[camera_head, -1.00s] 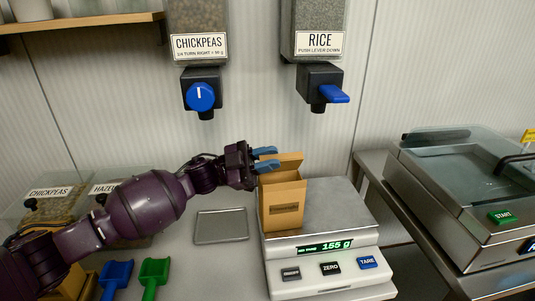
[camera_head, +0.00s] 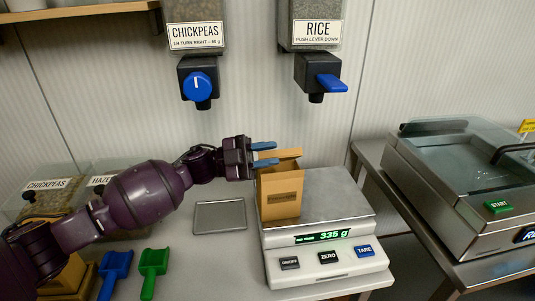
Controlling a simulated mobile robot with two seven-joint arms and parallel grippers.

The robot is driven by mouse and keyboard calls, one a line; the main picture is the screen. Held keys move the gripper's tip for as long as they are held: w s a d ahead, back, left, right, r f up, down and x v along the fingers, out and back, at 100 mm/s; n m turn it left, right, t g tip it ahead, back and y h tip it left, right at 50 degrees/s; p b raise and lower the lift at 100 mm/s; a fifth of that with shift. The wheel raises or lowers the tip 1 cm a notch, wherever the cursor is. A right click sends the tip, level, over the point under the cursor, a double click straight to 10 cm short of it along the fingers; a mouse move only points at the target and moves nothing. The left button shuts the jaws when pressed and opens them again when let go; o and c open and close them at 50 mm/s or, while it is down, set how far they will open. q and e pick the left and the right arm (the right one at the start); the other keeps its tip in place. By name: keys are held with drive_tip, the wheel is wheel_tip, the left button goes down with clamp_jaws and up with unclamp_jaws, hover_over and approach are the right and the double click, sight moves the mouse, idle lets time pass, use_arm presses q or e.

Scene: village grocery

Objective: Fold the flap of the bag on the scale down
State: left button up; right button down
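The brown paper bag (camera_head: 281,196) stands upright on the left part of the scale's metal plate (camera_head: 335,195). Its flap (camera_head: 282,154) shows at the bag's top back edge. The scale display (camera_head: 319,237) reads 335 g. My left gripper (camera_head: 264,154) comes in from the left at the bag's top left. Its two blue fingers are apart, with a gap between them, and seem to be at the flap and top left edge. Whether they touch the bag is hard to tell. My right gripper is not in view.
A chickpeas dispenser (camera_head: 198,80) and a rice dispenser (camera_head: 318,75) hang above. A small metal tray (camera_head: 220,216) lies left of the scale. Blue (camera_head: 115,270) and green (camera_head: 152,268) scoops lie front left. A sealing machine (camera_head: 465,190) stands right.

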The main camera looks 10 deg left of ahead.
use_arm(q)
drive_tip(key=shift+o, duration=1.3)
drive_tip(key=shift+a, duration=0.1)
drive_tip(key=shift+a+f, duration=0.2)
drive_tip(key=shift+a, duration=0.1)
drive_tip(key=v, duration=1)
drive_tip(key=shift+b, duration=0.3)
drive_tip(key=shift+s, duration=0.15)
